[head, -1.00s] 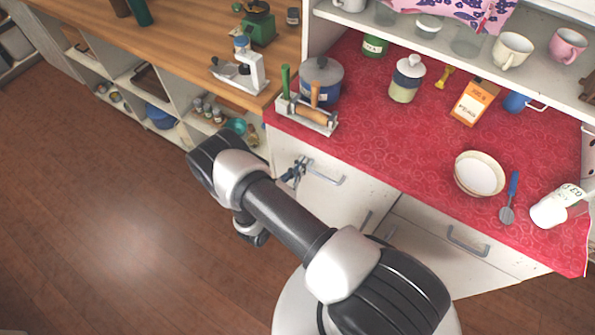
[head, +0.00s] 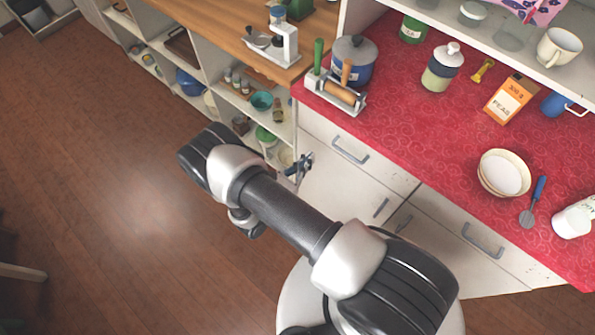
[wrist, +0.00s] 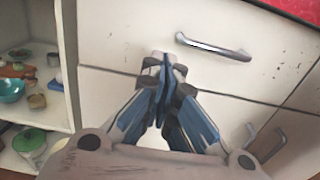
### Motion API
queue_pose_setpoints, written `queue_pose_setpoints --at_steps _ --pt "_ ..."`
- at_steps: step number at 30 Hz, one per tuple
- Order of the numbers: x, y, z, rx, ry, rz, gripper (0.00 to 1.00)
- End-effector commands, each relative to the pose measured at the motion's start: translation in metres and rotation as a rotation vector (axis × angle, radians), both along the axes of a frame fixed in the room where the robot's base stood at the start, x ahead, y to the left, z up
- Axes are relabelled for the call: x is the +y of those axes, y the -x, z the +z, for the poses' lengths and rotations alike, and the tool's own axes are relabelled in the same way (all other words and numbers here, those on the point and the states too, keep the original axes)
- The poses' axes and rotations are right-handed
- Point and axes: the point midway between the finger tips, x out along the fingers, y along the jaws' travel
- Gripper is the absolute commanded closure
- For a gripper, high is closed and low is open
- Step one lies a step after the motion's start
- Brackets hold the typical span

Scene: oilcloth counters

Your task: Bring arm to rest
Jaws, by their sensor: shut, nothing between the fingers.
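My gripper (head: 303,162) is at the end of my folded arm, in front of the white cabinet doors below the red counter. In the wrist view my gripper (wrist: 163,72) has its blue-and-grey fingers together, with nothing between them. A white drawer front with a metal handle (wrist: 212,46) lies just beyond the fingertips. I cannot tell from the pictures exactly how wide the gap to it is.
Open shelves (head: 222,65) stand left.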

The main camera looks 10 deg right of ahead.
Motion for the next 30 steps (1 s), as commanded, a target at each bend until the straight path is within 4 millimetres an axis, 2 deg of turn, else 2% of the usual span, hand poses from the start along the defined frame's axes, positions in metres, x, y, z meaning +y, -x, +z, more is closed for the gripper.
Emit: queue_pose_setpoints --at_steps 1,3,7,17,20,23,26,30 --pt "0.011 0.006 0.001 0.000 0.000 0.006 1.00" --pt "0.020 0.014 0.001 0.000 0.000 0.005 1.00" --pt "0.031 0.023 0.000 0.001 0.001 0.003 1.00" --pt "0.037 0.029 0.000 0.001 0.001 0.000 1.00" --pt "0.036 0.027 0.005 -0.006 -0.009 -0.016 1.00" --pt "0.033 0.022 0.023 -0.028 -0.047 -0.076 1.00" --pt "0.026 0.017 0.058 -0.068 -0.118 -0.189 1.00" --pt "0.008 0.019 0.113 -0.136 -0.252 -0.387 1.00"
